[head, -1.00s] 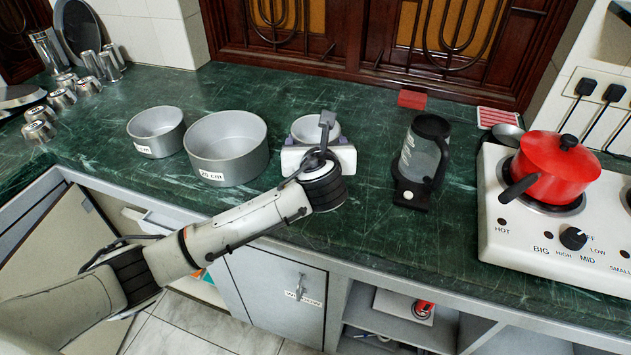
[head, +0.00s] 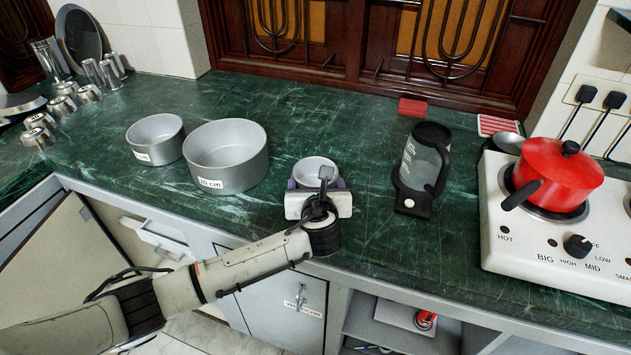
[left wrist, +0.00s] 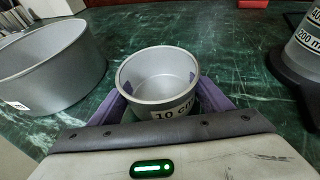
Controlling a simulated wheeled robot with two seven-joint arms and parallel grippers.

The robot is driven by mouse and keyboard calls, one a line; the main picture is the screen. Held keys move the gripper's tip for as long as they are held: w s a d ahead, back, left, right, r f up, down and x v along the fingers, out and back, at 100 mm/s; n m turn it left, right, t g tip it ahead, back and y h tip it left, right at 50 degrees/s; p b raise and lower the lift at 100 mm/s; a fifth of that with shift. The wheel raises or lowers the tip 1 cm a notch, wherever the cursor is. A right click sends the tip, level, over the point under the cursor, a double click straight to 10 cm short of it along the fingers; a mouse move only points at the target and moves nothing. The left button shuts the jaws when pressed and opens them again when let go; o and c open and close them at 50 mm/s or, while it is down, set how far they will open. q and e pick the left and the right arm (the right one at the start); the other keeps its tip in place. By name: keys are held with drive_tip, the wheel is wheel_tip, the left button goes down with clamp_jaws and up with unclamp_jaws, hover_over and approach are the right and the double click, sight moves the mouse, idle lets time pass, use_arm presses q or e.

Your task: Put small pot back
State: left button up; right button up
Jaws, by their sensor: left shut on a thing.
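The small pot (head: 316,171) is a grey metal pot with a white label. In the left wrist view the small pot (left wrist: 160,86) is upright and its label reads 10 cm. My left gripper (head: 317,182) is shut on it, with a purple finger on either side of the pot (left wrist: 160,95). The pot is over the green counter near its front; I cannot tell whether its base touches the counter. The gripper body hides its lower front in the head view. My right gripper is not in view.
A large pot (head: 226,160) labelled 20 cm and a medium pot (head: 155,140) stand left of the small pot. A kettle-like jug (head: 424,165) stands to the right, and a red saucepan (head: 557,175) sits on the stove (head: 520,240). Green counter (head: 300,110) is clear behind.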

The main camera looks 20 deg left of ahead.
use_arm(q)
drive_tip(key=shift+f, duration=0.15)
drive_tip(key=o, duration=1.3)
drive_tip(key=shift+c, duration=0.2)
drive_tip(key=shift+r, duration=0.25)
drive_tip(key=p+v, duration=0.1)
drive_tip(key=v, duration=1.1)
drive_tip(key=shift+f, duration=0.1)
